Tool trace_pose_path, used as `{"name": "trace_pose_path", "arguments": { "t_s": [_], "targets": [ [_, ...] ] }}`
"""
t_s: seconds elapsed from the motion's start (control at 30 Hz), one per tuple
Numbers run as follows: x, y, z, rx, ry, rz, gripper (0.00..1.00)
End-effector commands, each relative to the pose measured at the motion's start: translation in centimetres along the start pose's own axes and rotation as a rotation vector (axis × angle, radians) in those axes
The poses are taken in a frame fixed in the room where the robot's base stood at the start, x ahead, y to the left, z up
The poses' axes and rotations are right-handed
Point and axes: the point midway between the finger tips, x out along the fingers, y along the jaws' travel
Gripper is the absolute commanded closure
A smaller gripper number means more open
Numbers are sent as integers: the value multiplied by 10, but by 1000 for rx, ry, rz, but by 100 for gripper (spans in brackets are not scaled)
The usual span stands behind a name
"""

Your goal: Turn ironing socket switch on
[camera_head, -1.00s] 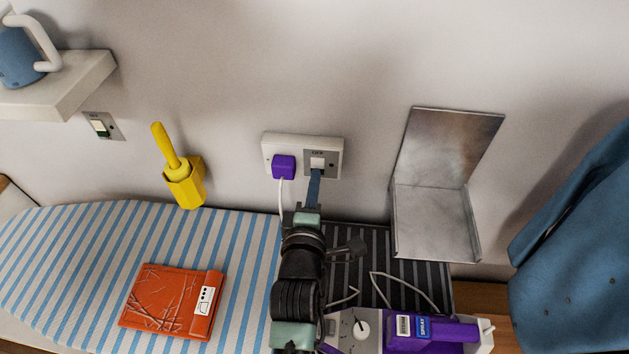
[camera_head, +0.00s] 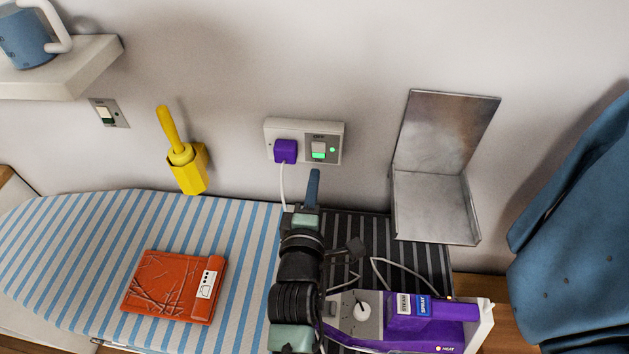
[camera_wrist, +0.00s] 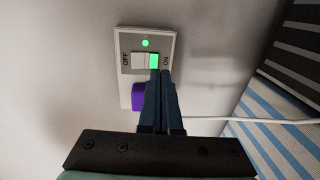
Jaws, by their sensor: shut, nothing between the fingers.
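The ironing socket (camera_head: 304,141) is a white plate on the wall above the ironing board. Its switch (camera_head: 319,150) shows a green band, and a green light (camera_head: 333,150) glows beside it. In the wrist view the switch (camera_wrist: 146,61) shows green on the side marked ON, and the light (camera_wrist: 145,43) is lit. A purple plug (camera_head: 285,151) sits in the left half of the socket. My gripper (camera_head: 314,173) is shut and empty, a little below the socket in the head view. In the wrist view its blue fingertips (camera_wrist: 160,73) overlap the switch's lower edge; contact is unclear.
A purple iron (camera_head: 430,325) stands on the dark striped mat (camera_head: 345,230), its lights lit. A metal bracket (camera_head: 435,170) is at right, beside a blue garment (camera_head: 575,200). A yellow holder (camera_head: 188,168), another switch (camera_head: 107,113) and an orange packet (camera_head: 175,286) are at left.

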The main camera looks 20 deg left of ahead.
Motion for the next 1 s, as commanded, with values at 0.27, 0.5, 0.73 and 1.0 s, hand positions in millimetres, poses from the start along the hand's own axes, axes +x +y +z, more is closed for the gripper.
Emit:
{"name": "trace_pose_path", "arguments": {
  "t_s": [0.27,0.5,0.73,1.0],
  "targets": [
    [-53,-14,0,-1,-1,-3,100],
    [-86,-20,0,-1,-1,-2,100],
    [-98,-21,0,0,-1,0,100],
    [-98,-21,0,0,-1,0,100]
  ]
}}
